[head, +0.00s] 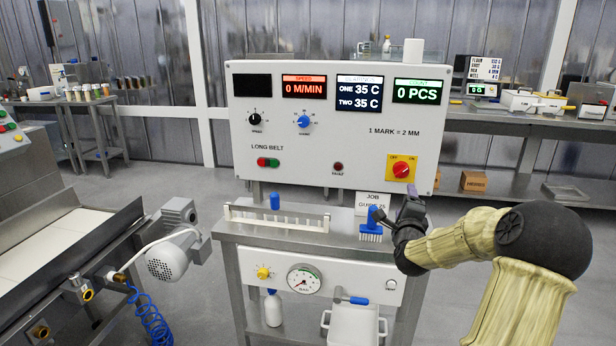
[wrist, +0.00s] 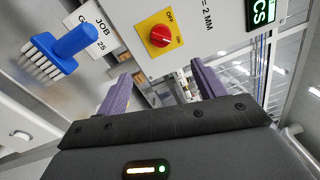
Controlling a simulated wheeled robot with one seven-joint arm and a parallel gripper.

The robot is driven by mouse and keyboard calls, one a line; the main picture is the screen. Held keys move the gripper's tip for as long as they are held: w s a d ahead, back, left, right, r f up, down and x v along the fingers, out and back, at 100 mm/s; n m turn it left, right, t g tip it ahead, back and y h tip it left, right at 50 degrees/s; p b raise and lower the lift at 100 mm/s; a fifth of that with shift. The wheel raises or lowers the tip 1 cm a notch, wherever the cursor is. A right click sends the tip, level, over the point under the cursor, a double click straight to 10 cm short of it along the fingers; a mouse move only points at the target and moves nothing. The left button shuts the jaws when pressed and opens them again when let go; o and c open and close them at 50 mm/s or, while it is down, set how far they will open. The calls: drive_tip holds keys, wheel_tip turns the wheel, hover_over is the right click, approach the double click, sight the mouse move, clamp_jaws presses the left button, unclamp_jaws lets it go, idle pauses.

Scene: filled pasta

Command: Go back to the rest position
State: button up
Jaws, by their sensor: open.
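My gripper (head: 411,207) is at the right end of the small steel bench, in front of the control panel's lower right corner. In the wrist view its two purple fingers (wrist: 160,88) stand wide apart with nothing between them. My arm reaches in from the right. A blue-handled brush (head: 371,226) with pale bristles stands on the bench just left of my gripper. It also shows in the wrist view (wrist: 66,52), outside the fingers and apart from them.
The control panel (head: 340,148) rises behind the bench (head: 310,239), with a red rotary switch (head: 403,169) near my gripper. A job card (head: 374,201) stands behind the brush. A white rack (head: 276,217) lies left. A belt machine (head: 60,240) and motor (head: 172,259) stand further left.

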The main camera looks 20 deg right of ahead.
drive_tip(key=a+f+n+g+y, duration=0.2)
drive_tip(key=a+f+n+y, duration=0.4)
drive_tip(key=a, duration=0.5)
drive_tip(key=a+f+n+g+y, duration=0.2)
drive_tip(key=a+f+n, duration=0.2)
drive_tip(key=a+n, duration=0.45)
drive_tip(key=s+a+f+n+g+y, duration=0.1)
drive_tip(key=s+a+f+n+g, duration=0.15)
drive_tip(key=s+a+n, duration=0.4)
drive_tip(key=s+a+f+n+g, duration=0.15)
drive_tip(key=s+a+g, duration=0.25)
drive_tip(key=s, duration=0.5)
drive_tip(key=s+a+f+n+g+y, duration=0.1)
drive_tip(key=s+a+f+n+g, duration=0.2)
drive_tip(key=s+a, duration=0.4)
wheel_tip(320, 180, up, 26)
drive_tip(key=s+d+n+p, duration=0.1)
drive_tip(key=p, duration=2.3)
drive_tip(key=shift+s+p, duration=0.2)
drive_tip(key=shift+p, duration=0.15)
drive_tip(key=shift+d, duration=0.1)
